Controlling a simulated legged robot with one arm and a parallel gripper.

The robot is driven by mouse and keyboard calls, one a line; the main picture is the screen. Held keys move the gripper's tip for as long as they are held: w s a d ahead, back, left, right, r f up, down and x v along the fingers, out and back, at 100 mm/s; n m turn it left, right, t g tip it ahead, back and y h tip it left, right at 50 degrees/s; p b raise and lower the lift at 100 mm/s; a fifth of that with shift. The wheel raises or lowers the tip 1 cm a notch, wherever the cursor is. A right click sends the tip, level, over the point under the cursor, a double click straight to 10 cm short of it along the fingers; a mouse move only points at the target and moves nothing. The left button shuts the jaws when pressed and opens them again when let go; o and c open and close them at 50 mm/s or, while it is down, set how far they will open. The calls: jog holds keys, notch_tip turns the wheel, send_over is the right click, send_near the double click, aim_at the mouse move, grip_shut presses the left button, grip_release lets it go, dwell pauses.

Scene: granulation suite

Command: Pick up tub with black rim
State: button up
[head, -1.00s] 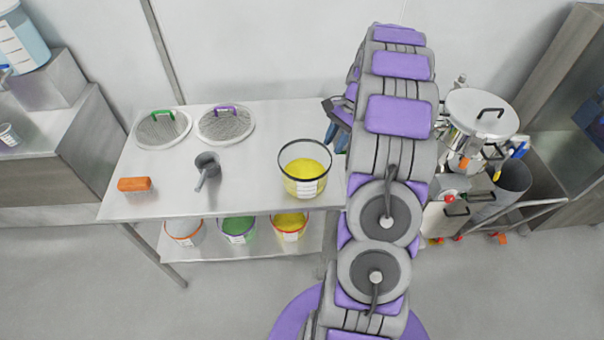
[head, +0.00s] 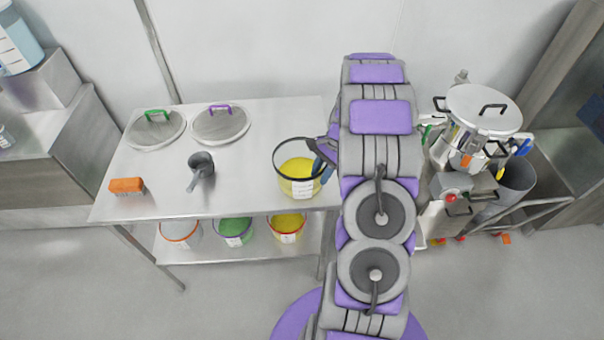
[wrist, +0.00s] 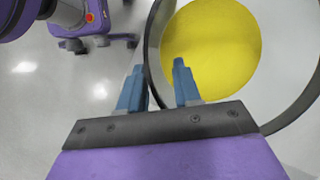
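The tub with the black rim (head: 300,188) is clear, has a white label and holds yellow material. It stands upright near the front right of the steel table. My gripper (head: 322,162) is at the tub's right side, its blue fingers over the rim. In the wrist view my gripper (wrist: 159,70) is open, with the tub's dark rim (wrist: 151,50) passing between the two fingers. One finger is outside the tub and the other inside, over the yellow contents. I cannot tell whether either finger touches the wall. My arm hides the table's right end.
On the steel table (head: 245,165) are two mesh lids, green-handled (head: 155,132) and purple-handled (head: 220,125), a grey scoop (head: 201,165) and an orange brush (head: 127,186). Several tubs stand on the lower shelf. A cart with a steel pot (head: 480,110) is at the right.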

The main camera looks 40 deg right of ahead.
aim_at(316, 177)
jog(key=shift+x, duration=1.25)
jog(key=shift+a+r, duration=0.15)
jog(key=shift+a, duration=0.6)
jog(key=shift+d, duration=0.1)
jog(key=c, duration=0.3)
jog(key=shift+d, duration=0.6)
grip_shut()
jog(key=shift+a, duration=0.45)
jog(key=shift+d, duration=0.3)
jog(key=shift+a, duration=0.15)
